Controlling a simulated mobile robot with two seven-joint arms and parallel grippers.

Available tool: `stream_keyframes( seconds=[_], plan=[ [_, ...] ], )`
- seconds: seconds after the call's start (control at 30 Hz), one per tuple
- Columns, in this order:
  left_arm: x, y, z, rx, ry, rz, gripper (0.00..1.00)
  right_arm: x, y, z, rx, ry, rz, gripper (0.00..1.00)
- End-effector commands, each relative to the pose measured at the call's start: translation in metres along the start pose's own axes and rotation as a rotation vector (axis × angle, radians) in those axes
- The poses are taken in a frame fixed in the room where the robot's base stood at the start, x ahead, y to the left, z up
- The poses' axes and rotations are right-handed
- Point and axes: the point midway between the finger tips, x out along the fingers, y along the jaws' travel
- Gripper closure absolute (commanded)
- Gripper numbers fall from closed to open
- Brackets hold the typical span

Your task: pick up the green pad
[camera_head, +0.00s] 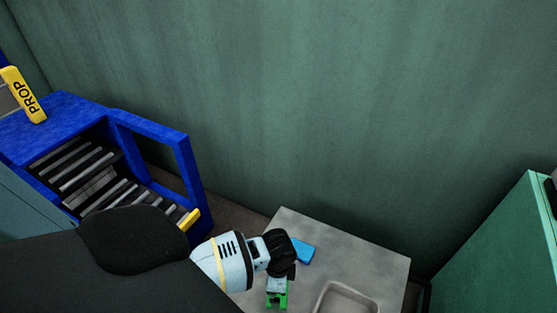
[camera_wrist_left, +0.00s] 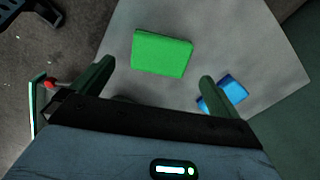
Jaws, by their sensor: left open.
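The green pad (camera_wrist_left: 162,53) lies flat on the grey table (camera_wrist_left: 255,40) in the left wrist view, ahead of my left gripper (camera_wrist_left: 156,74). The two fingers are apart, with the pad beyond and between them and nothing held. In the head view my left gripper (camera_head: 276,299) points down over the table's near part. Green shows at its tips there, and I cannot tell whether any of it is the pad. My right gripper is not in view.
A blue pad (camera_head: 304,252) lies on the table, and a grey tray (camera_head: 345,292) stands to its right. A green cabinet (camera_head: 510,250) is at right. A green wall (camera_head: 300,100) runs behind.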

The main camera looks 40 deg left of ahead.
Motion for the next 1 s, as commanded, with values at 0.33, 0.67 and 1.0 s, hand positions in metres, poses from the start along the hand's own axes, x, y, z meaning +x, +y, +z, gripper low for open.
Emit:
stream_keyframes(
  seconds=[0.33, 0.67, 1.0],
  plan=[
    [0.029, 0.0, 0.001, -0.001, -0.001, 0.002, 0.0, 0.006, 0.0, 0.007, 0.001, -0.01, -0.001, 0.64],
    [0.053, -0.001, 0.0, 0.0, 0.002, -0.002, 0.0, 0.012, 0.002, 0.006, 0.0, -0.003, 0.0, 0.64],
    [0.052, -0.001, 0.001, 0.0, 0.002, -0.003, 0.22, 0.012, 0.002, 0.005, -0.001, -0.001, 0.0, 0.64]
  ],
)
